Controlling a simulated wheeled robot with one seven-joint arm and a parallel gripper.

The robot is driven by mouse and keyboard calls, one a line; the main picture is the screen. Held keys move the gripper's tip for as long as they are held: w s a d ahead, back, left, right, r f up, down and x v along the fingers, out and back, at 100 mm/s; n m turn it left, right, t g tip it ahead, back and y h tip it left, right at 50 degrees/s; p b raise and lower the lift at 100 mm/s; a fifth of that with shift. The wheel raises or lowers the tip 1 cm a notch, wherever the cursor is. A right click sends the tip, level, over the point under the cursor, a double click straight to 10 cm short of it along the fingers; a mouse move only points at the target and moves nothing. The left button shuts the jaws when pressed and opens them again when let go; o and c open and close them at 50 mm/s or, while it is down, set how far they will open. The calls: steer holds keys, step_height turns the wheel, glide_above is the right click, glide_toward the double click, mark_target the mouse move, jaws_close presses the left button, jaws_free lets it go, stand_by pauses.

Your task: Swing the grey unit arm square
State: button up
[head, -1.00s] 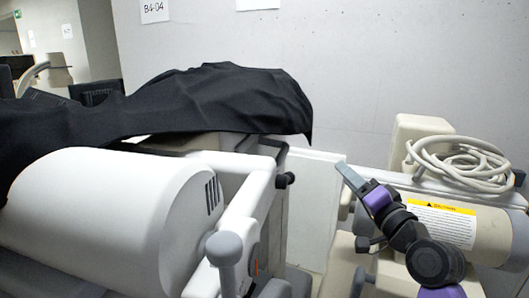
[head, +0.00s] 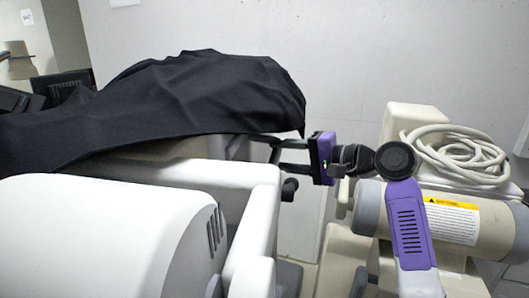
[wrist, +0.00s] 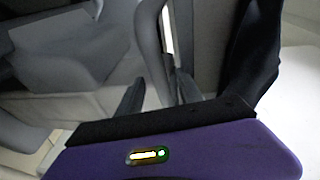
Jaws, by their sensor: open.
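The large white-grey unit (head: 100,235) with a rounded, slotted housing fills the lower left of the head view. Its pale arm (head: 258,205) runs along its right side. A dark round knob (head: 289,189) sticks out just right of that arm. My gripper (head: 283,157) is open, fingers pointing left, close by the knob and the cloth's hanging corner. Grey panels lie beyond the fingers. I cannot tell whether the fingers touch anything.
A black cloth (head: 190,100) drapes over the unit behind; its dark edge also shows in the wrist view (wrist: 252,55). At right stands a beige machine with a labelled cylinder (head: 465,222) and a coiled hose (head: 460,155). A narrow gap lies between the units.

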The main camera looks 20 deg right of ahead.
steer(key=shift+p+x, duration=0.5)
steer(key=shift+x, duration=2.05)
jaws_close()
